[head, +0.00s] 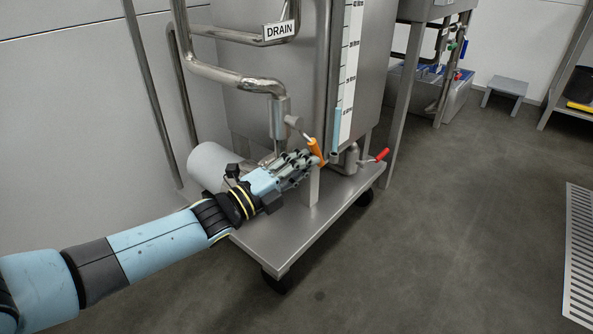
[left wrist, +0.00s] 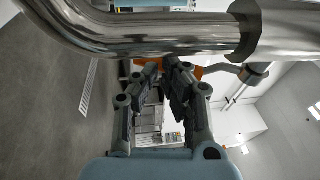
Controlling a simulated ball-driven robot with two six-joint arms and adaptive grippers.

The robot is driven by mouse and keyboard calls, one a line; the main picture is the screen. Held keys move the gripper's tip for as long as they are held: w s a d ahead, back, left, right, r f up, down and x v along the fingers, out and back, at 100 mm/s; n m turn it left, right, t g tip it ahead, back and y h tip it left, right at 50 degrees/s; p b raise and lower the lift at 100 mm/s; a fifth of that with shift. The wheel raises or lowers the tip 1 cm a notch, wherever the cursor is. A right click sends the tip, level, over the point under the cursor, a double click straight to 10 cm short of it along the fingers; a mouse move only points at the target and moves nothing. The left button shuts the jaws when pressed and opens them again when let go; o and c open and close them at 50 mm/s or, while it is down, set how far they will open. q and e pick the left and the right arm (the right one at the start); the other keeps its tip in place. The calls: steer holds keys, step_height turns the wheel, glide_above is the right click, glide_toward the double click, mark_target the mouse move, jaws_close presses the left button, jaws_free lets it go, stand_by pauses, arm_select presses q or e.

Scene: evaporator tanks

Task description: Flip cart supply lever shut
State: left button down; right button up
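An orange-handled lever (head: 316,150) sits on the cart's pipework beside the tank, just below the blue level gauge. The handle tilts, its lower end towards the cart deck. My left gripper (head: 309,159) reaches in from the left, with its fingertips at the handle. In the left wrist view the two fingers (left wrist: 164,67) converge with their tips close together, and orange of the handle (left wrist: 198,72) shows behind them. They look shut with nothing clearly pinched between them; whether they touch the handle is unclear. My right gripper is not in view.
A steel pipe (left wrist: 150,35) passes close by the left gripper. A red-handled lever (head: 381,155) stands at the cart's right side. The wheeled cart deck (head: 285,235) lies below, and a DRAIN label (head: 280,30) hangs above.

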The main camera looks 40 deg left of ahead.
mark_target(316, 151)
arm_select(q)
steer(key=shift+w+r+p, duration=0.15)
steer(key=shift+w+r, duration=0.05)
steer(key=shift+w, duration=0.5)
steer(key=shift+w+r+p, duration=0.1)
steer(key=shift+w+r, duration=0.1)
steer(key=shift+w, duration=0.45)
steer(key=shift+w+r+p, duration=0.15)
steer(key=shift+w+r, duration=0.05)
steer(key=shift+w, duration=0.5)
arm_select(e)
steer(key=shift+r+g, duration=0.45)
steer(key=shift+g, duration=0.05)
arm_select(q)
steer(key=shift+d, duration=0.1)
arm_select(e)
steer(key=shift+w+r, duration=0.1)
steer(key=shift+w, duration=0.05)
